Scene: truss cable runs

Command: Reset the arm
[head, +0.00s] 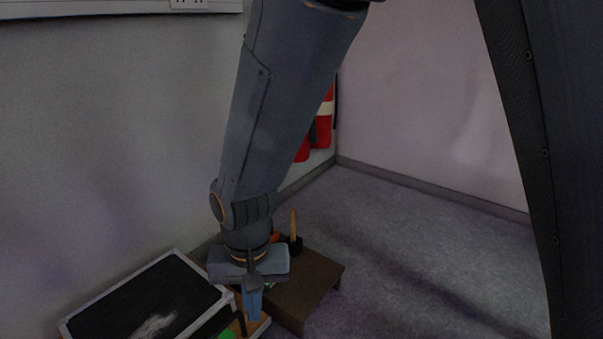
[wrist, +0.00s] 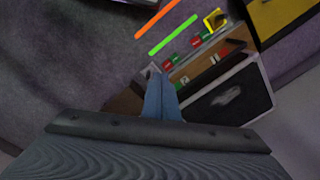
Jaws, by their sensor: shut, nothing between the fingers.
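My arm reaches down from the top of the head view, and my gripper (head: 253,306) points down at its lower end. The blue-grey fingers are together with nothing between them. In the wrist view my gripper (wrist: 155,75) also shows shut, its fingers pointing up the picture. In the head view it hangs in front of a low brown table and beside a dark case. Whether the fingertips touch anything below them cannot be told.
The dark case (head: 140,300) with a pale rim lies at lower left; it also shows in the wrist view (wrist: 228,97). The brown table (head: 318,276) holds a mallet-like tool (head: 294,232). Orange (wrist: 158,19) and green (wrist: 173,35) strips lie on the floor. Floor at right is clear.

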